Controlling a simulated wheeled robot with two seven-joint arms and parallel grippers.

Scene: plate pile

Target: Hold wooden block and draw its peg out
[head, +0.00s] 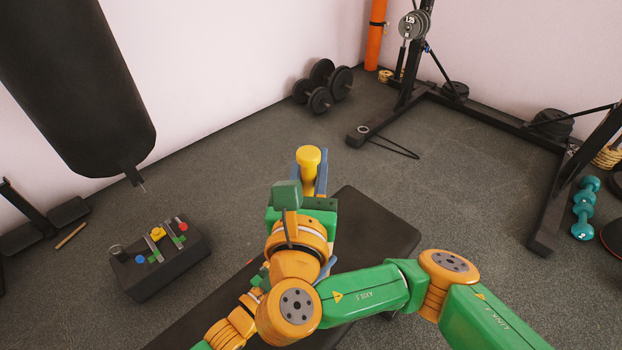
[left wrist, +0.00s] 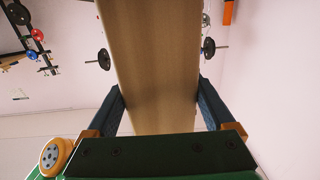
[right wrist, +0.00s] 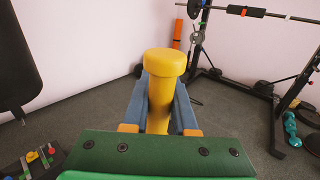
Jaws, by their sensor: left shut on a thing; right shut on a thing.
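The yellow peg (head: 308,158) has a wide round head and stands upright in the head view. My right gripper (head: 312,172) is shut on its shaft, just under the head. The right wrist view shows the peg (right wrist: 162,88) between the blue fingers of that gripper (right wrist: 162,95); its lower end is hidden. The wooden block (left wrist: 152,60) fills the middle of the left wrist view as a pale brown face. My left gripper (left wrist: 160,95) is shut on it, one finger at each side. In the head view my right arm hides the block and most of my left gripper.
A black bench (head: 375,232) lies below my arms. A dark box with coloured knobs (head: 160,262) stands on the floor at left. A punching bag (head: 75,75) hangs at upper left. Dumbbells (head: 322,85) and a weight rack (head: 410,90) stand farther back, clear of my arms.

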